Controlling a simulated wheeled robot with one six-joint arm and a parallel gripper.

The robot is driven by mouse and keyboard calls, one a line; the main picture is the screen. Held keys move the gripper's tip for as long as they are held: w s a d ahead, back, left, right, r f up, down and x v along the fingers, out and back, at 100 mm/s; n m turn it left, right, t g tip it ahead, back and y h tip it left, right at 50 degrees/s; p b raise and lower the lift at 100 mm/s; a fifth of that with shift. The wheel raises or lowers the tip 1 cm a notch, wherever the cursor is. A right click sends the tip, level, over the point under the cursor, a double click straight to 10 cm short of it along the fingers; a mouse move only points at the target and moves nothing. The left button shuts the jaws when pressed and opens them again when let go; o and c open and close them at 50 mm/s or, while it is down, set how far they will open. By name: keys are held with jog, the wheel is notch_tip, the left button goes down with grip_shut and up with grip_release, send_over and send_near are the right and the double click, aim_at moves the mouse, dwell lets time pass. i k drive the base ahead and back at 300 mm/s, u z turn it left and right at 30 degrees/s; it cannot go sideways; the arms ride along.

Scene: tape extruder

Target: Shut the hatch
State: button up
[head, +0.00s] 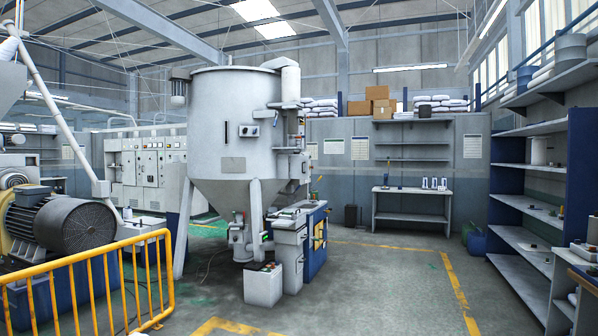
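I cannot pick out a hatch for certain in the head view. A large grey hopper (225,130) with a conical bottom stands on legs in the middle. Small boxes and fittings (292,140) are mounted on its right side, too small to tell whether any is a hatch. A low white and blue machine cabinet (291,238) stands at the hopper's foot on the right, with coloured parts on its side. My gripper is not in view.
A yellow railing (90,262) and a large motor (72,222) fill the lower left. A small white box (263,284) stands on the floor before the hopper. A workbench (411,193) stands at the back; shelves (540,215) line the right. The floor (380,290) at centre right is clear.

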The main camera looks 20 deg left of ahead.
aim_at(299, 164)
jog(key=u, duration=0.35)
jog(key=i, duration=1.85)
jog(key=u, duration=0.7)
jog(key=i, duration=2.5)
jog(key=z, duration=0.2)
jog(key=i, duration=2.4)
jog(key=z, duration=0.35)
